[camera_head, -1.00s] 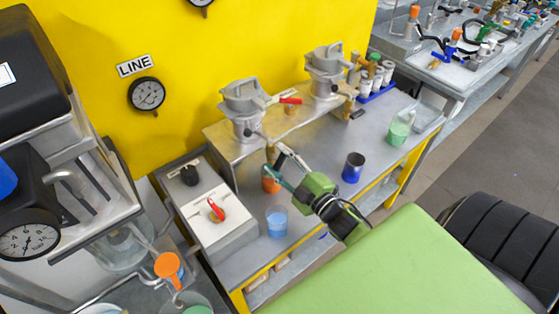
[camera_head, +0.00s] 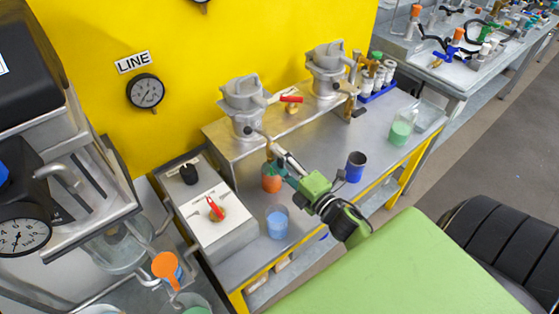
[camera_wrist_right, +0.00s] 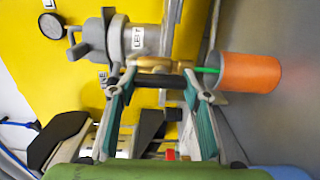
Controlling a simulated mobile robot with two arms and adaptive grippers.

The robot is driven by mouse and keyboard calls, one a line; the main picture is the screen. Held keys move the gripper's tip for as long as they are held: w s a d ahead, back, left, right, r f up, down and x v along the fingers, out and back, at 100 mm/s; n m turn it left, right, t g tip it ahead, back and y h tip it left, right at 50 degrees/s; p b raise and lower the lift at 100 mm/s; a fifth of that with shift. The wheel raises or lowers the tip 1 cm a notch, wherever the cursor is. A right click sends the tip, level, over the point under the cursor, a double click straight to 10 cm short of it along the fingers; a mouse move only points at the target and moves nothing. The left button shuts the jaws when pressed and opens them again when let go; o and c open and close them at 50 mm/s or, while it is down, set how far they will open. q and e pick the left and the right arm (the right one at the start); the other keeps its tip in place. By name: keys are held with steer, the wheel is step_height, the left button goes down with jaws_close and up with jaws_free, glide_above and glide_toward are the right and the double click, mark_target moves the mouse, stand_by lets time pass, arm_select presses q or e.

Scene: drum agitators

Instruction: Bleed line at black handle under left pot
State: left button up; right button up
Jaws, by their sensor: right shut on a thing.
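The left pot (camera_head: 241,97) is a grey lidded vessel on a steel bench; in the right wrist view it (camera_wrist_right: 93,38) carries a label ending in "LEFT". Below it is a brass tap (camera_wrist_right: 150,65) with a black handle (camera_wrist_right: 160,83). My right gripper (camera_head: 277,152) is under the left pot; in the wrist view its teal-padded fingers (camera_wrist_right: 158,84) are shut on the black handle, one at each end. An orange cup (camera_head: 271,184) stands below; in the wrist view a thin green strip (camera_wrist_right: 208,70) joins the tap's outlet side to its mouth. My left gripper is out of view.
A second pot (camera_head: 326,68) with a tap stands to the right. A blue cup (camera_head: 277,221), a dark blue-based cup (camera_head: 355,167) and a green-filled beaker (camera_head: 400,130) stand on the bench. Free bench lies between the cups.

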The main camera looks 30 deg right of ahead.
stand_by(0.4)
steer(key=o, duration=1.1)
steer(key=s, duration=0.8)
steer(key=s+d, duration=0.1)
steer(key=s, duration=0.3)
